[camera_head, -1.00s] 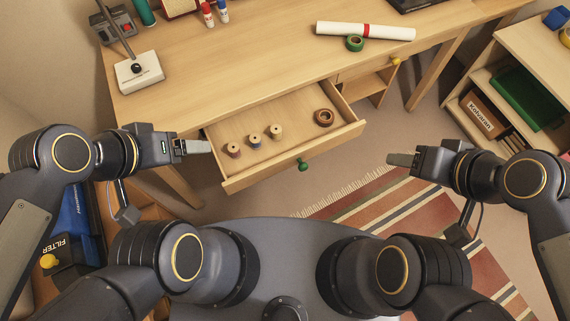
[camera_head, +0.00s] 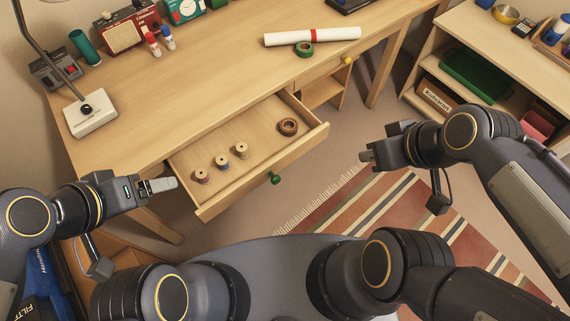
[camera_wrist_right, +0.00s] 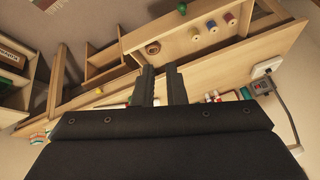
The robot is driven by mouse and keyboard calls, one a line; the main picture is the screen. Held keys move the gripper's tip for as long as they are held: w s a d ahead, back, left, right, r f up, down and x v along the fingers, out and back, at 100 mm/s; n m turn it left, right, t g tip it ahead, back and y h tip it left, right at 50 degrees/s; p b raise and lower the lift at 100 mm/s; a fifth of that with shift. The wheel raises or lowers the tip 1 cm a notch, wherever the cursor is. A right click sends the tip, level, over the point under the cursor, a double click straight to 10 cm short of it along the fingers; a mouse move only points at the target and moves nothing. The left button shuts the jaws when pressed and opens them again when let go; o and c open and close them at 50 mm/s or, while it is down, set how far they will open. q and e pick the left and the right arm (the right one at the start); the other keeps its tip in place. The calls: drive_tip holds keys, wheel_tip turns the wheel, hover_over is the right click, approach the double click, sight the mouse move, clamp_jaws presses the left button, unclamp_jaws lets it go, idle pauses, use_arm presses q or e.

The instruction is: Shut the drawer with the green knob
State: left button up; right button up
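The open wooden drawer (camera_head: 262,160) juts out from the desk front, with a green knob (camera_head: 275,178) on its front panel. Several thread spools (camera_head: 222,161) and a brown tape roll (camera_head: 288,127) lie inside it. My right gripper (camera_head: 366,160) is empty, right of the knob and apart from it. In the right wrist view its two fingers (camera_wrist_right: 162,84) stand apart, and the drawer and green knob (camera_wrist_right: 182,8) show beyond them. My left gripper (camera_head: 164,185) is left of the drawer's front corner, with no object visible in it; its finger gap is unclear.
A second drawer with a yellow knob (camera_head: 347,61) sits in the desk front, right of the open one. The desk top (camera_head: 200,75) holds a lamp, radio, paper roll and green tape. A low shelf (camera_head: 480,50) stands at right. A striped rug (camera_head: 350,220) covers the floor.

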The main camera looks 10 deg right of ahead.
drive_tip(key=w+f+n+b, duration=0.2)
drive_tip(key=f+n, duration=0.1)
drive_tip(key=f, duration=0.1)
drive_tip(key=w+f+n+g+b, duration=0.1)
drive_tip(key=w+f+n+b, duration=0.1)
drive_tip(key=f+n, duration=0.2)
drive_tip(key=w+a+f+n+g+b, duration=0.1)
drive_tip(key=w+f+n+b, duration=0.1)
drive_tip(key=f, duration=0.3)
drive_tip(key=shift+w+a+n+y+b, duration=0.1)
drive_tip(key=shift+w+n+y+b, duration=0.15)
drive_tip(key=shift+n+b, duration=0.5)
clamp_jaws()
drive_tip(key=n+y+b, duration=0.3)
drive_tip(key=n+b, duration=0.7)
approach(285, 160)
wheel_tip(285, 160, down, 4)
drive_tip(key=a, duration=0.2)
use_arm(q)
wheel_tip(285, 160, down, 19)
drive_tip(key=shift+r, duration=0.15)
use_arm(e)
drive_tip(key=shift+w+a, duration=0.2)
drive_tip(key=shift+w, duration=0.4)
drive_tip(key=shift+w+a, duration=0.1)
